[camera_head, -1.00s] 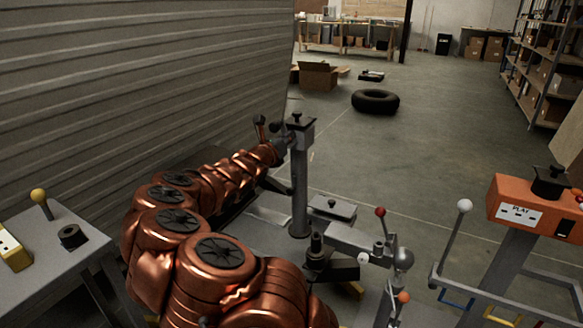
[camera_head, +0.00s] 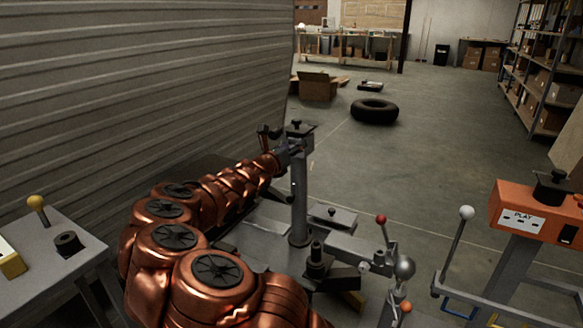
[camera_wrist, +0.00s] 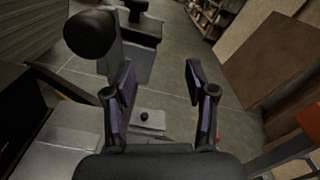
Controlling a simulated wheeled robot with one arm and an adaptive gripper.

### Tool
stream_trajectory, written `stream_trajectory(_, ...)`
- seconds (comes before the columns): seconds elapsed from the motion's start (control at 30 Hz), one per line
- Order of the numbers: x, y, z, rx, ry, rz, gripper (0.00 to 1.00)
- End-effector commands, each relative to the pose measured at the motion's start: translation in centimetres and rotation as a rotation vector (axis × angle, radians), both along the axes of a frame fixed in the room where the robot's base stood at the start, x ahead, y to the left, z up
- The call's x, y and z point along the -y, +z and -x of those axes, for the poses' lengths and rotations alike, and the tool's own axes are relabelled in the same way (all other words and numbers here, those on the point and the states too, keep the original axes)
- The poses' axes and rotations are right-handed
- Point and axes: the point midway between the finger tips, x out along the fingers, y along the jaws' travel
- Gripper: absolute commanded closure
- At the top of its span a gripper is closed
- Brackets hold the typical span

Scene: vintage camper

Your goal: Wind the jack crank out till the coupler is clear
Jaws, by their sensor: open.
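The jack (camera_head: 299,195) is an upright grey post with a dark cap, standing on the trailer tongue beside the ribbed camper wall. My gripper (camera_head: 283,152) is at its upper left side. In the wrist view my gripper (camera_wrist: 159,70) has its two fingers spread apart with nothing between them. A dark round knob (camera_wrist: 90,33), which looks like the crank's grip, is just outside the left finger, with the jack's head (camera_wrist: 130,62) behind it. The crank arm is mostly hidden. The tongue (camera_head: 355,246) ends near a grey ball (camera_head: 404,266); I cannot tell how the coupler sits.
A grey table (camera_head: 60,250) with a yellow-knobbed lever stands at the left. An orange box marked PLAY (camera_head: 535,212) stands at the right, near a white-knobbed lever (camera_head: 467,213). A tyre (camera_head: 374,111) lies on open floor behind.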

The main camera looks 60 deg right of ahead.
Motion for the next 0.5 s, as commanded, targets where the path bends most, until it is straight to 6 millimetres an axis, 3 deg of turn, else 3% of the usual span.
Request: stream_trajectory(0.5, -0.40, -0.05, -0.01, -0.001, 0.000, 0.000, 0.44)
